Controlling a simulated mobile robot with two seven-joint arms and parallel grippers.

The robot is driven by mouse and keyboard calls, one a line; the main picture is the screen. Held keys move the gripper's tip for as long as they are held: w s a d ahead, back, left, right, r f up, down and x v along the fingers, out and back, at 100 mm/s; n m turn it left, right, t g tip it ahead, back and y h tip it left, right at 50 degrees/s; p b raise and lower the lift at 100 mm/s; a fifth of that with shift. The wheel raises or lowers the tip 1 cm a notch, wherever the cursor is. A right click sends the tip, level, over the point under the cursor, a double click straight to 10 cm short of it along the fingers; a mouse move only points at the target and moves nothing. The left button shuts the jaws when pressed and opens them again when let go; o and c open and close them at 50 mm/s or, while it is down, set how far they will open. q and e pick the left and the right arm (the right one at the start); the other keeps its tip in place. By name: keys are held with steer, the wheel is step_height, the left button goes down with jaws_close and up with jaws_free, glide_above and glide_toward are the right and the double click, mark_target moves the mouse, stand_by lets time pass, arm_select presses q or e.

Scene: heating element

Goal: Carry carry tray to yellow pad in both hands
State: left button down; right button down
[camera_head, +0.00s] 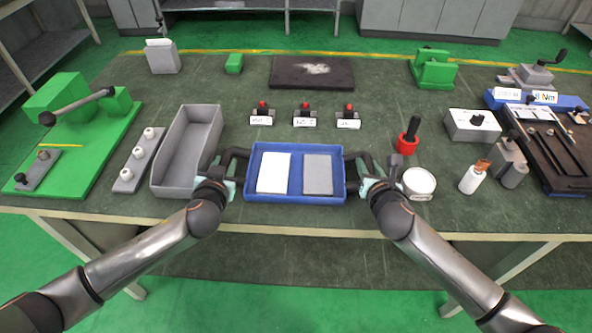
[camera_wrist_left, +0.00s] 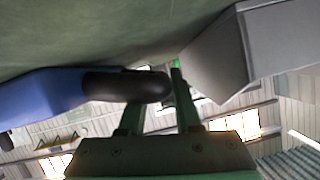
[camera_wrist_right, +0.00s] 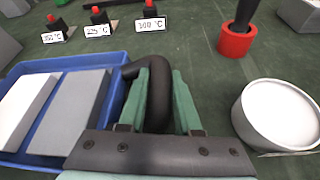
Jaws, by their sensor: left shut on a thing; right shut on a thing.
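The blue carry tray (camera_head: 296,199) is at the front middle of the workbench, with a white slab (camera_head: 273,173) and a grey slab (camera_head: 318,174) lying in it. It has a black handle at each end. My left gripper (camera_head: 233,166) is shut on the left handle, which also shows in the left wrist view (camera_wrist_left: 125,85). My right gripper (camera_head: 365,167) is shut on the right handle, seen between the green fingers in the right wrist view (camera_wrist_right: 157,95). I cannot tell whether the tray touches the bench. I cannot make out a yellow pad.
A grey open bin (camera_head: 187,150) stands close left of the tray. A round white-topped container (camera_head: 419,183) stands close right of my right gripper, with a red-based black-handled tool (camera_head: 408,143) behind it. Several red-topped labelled switches (camera_head: 304,115) stand behind the tray.

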arm_select(q)
steer(key=shift+r, duration=0.2)
arm_select(e)
steer(key=shift+r, duration=0.15)
